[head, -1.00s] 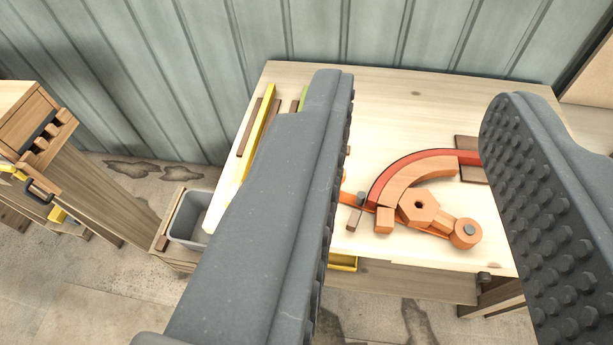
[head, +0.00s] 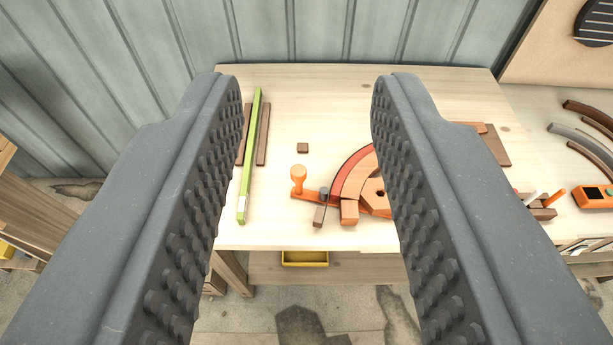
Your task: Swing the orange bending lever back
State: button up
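The orange bending lever (head: 306,195) lies low on the bench, left of the wooden bending form (head: 349,209). Its upright rounded orange knob (head: 298,178) shows between my fingers. A dark peg (head: 324,193) stands near the lever's right end. A red strip (head: 347,175) curves along the outside of the form; its far part is hidden by my right finger. My gripper (head: 304,82) is open and empty, with its studded fingers wide apart. The lever shows in the gap between them, and nothing touches the fingers.
A green bar (head: 249,160) lies between brown blocks on the left of the pale bench (head: 330,95). A small brown block (head: 303,148) sits behind the knob. Curved pieces (head: 575,140) and an orange device (head: 592,197) lie at the right. A yellow tray (head: 304,258) is below.

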jog(key=shift+w, duration=0.1)
jog(key=c, duration=0.5)
jog(key=w+f+m, duration=0.1)
jog(key=w+f, duration=0.1)
jog(key=f, duration=0.1)
jog(key=w+a+f+m+y, duration=0.1)
jog(key=w+f, duration=0.2)
jog(key=w+a+f+m+y+b, duration=0.1)
jog(key=w+f, duration=0.1)
jog(key=f, duration=0.2)
jog(key=shift+w+a+m+g, duration=0.15)
jog(key=shift+w+m+g, duration=0.15)
jog(key=shift+w, duration=0.05)
grip_shut()
jog(key=w+f+m+g, duration=0.1)
jog(key=f+m, duration=0.3)
jog(key=f, duration=0.7)
jog(key=w+f+m+g+h+b, duration=0.1)
jog(key=w+f+m, duration=0.3)
jog(key=f, duration=0.7)
jog(key=w+d+f+m+b, duration=0.1)
jog(key=w+f+m, duration=0.1)
jog(key=f+m, duration=0.4)
notch_tip(320, 180, down, 5)
jog(key=shift+w+f+g+h, duration=0.1)
jog(key=shift+w+g+h, duration=0.1)
jog(key=shift+g+h, duration=0.2)
